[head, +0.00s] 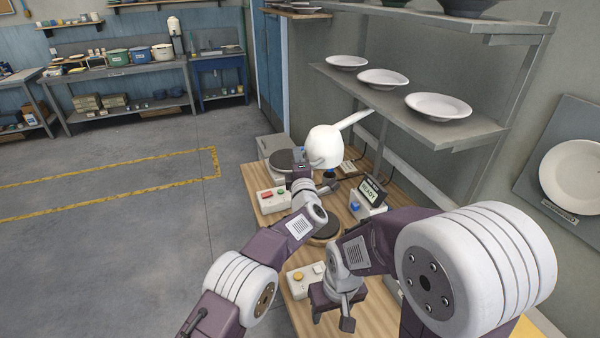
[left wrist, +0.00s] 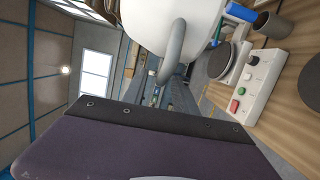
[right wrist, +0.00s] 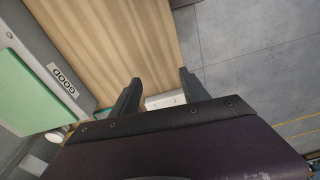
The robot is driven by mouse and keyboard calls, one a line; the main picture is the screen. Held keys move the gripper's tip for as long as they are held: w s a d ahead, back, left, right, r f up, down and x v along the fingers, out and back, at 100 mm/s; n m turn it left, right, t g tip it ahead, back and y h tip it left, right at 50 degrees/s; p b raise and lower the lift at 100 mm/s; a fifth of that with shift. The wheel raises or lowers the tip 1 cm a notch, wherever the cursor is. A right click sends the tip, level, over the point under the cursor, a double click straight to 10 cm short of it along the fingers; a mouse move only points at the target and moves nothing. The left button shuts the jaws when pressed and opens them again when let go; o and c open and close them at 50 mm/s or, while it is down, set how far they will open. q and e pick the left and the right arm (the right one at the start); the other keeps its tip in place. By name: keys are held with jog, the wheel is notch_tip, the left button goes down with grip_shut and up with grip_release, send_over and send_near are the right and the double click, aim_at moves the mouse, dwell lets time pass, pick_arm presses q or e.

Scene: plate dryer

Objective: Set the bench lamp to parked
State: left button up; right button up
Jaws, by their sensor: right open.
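The bench lamp (head: 323,147) has a white rounded shade on a pale arm that slants up to the right. In the left wrist view the shade (left wrist: 195,12) fills the top middle, with a grey curved handle (left wrist: 172,50) on it. My left gripper (head: 301,165) is at the shade's near side. Its fingers are close together at the lower end of the handle and look shut on it, partly hidden. My right gripper (head: 334,308) is low over the near part of the bench. In the right wrist view it is open and empty (right wrist: 160,90). No parked mark shows.
The wooden bench (head: 257,175) holds a box with red and green buttons (head: 272,200), a dark round disc (head: 325,230), a yellow-button box (head: 305,278) and a READY sign (head: 370,190). A shelf with plates (head: 440,125) hangs at right. A green GOOD tray (right wrist: 35,95) is near my right gripper.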

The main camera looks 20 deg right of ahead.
pick_arm(q)
jog(key=s+a+b, duration=0.1)
jog(key=s+b, duration=0.2)
jog(key=s, duration=0.4)
jog(key=shift+s, duration=0.3)
